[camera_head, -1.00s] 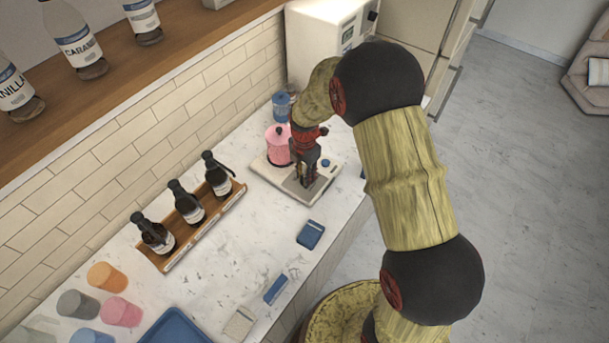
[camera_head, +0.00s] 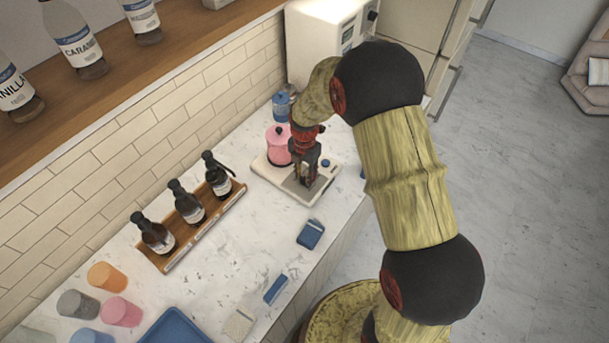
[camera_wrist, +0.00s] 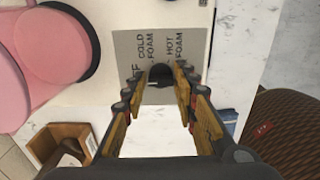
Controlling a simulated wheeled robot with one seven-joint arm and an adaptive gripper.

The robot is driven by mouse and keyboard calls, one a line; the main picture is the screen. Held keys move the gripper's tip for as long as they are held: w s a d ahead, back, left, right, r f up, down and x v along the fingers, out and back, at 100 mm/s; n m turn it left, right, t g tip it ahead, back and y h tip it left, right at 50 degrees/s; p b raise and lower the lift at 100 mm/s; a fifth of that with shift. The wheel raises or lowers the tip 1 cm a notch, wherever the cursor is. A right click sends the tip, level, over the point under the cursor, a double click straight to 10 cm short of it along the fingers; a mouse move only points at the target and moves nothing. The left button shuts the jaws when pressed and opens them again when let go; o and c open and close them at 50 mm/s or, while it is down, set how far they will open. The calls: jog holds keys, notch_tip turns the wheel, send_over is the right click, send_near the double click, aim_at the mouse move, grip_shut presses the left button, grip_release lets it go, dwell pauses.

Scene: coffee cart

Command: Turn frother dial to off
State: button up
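The frother (camera_head: 258,166) is a white base with a pink lidded jug (camera_head: 279,145) on its left side. In the wrist view, the base carries a grey panel (camera_wrist: 130,45) marked COLD FOAM and HOT FOAM, with part of another label at its left edge. The black dial (camera_wrist: 160,75) sits at the panel's lower middle. My gripper (camera_wrist: 161,92) is over the panel, its two yellow-padded fingers apart on either side of the dial. I cannot tell whether they touch it. In the head view my gripper (camera_head: 306,185) hides the dial.
A blue canister (camera_head: 281,106) stands behind the jug. A wooden rack (camera_head: 206,228) with dark bottles is to the left. A small dark blue item (camera_head: 311,234) lies in front of the frother. The counter (camera_head: 240,255) between is mostly clear.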

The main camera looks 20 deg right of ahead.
jog(key=o, duration=0.3)
notch_tip(320, 180, up, 12)
dwell(0.7)
dwell(0.5)
